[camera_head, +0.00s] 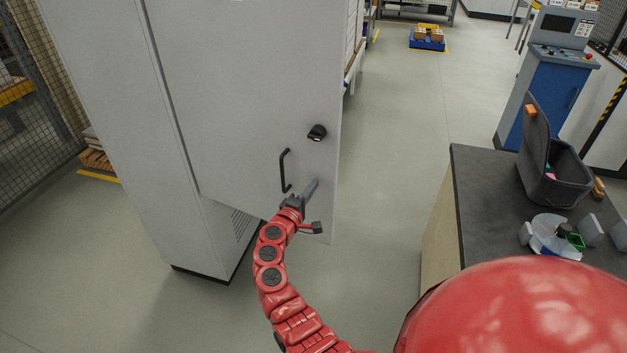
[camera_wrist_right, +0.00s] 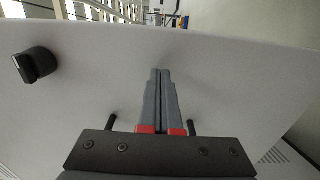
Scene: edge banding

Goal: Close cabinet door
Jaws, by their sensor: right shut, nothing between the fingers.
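The tall grey cabinet (camera_head: 115,120) stands at the left in the head view. Its grey door (camera_head: 235,90) is partly open, its lower free corner standing out from the cabinet body. The door carries a black bar handle (camera_head: 283,170) and a black knob (camera_head: 317,132). My right gripper (camera_head: 313,185) is shut and empty, in front of the door just right of the handle's lower end. In the right wrist view the shut fingers (camera_wrist_right: 160,72) lie against the backdrop of the door (camera_wrist_right: 240,90); contact cannot be told. The knob (camera_wrist_right: 36,66) is at left. My left gripper is not in view.
A dark-topped bench (camera_head: 480,190) at right holds a dark bin (camera_head: 550,165) and a clear round item (camera_head: 552,236). A blue machine console (camera_head: 545,90) stands behind it. Open floor (camera_head: 400,120) lies between door and bench. A mesh fence (camera_head: 40,130) is at far left.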

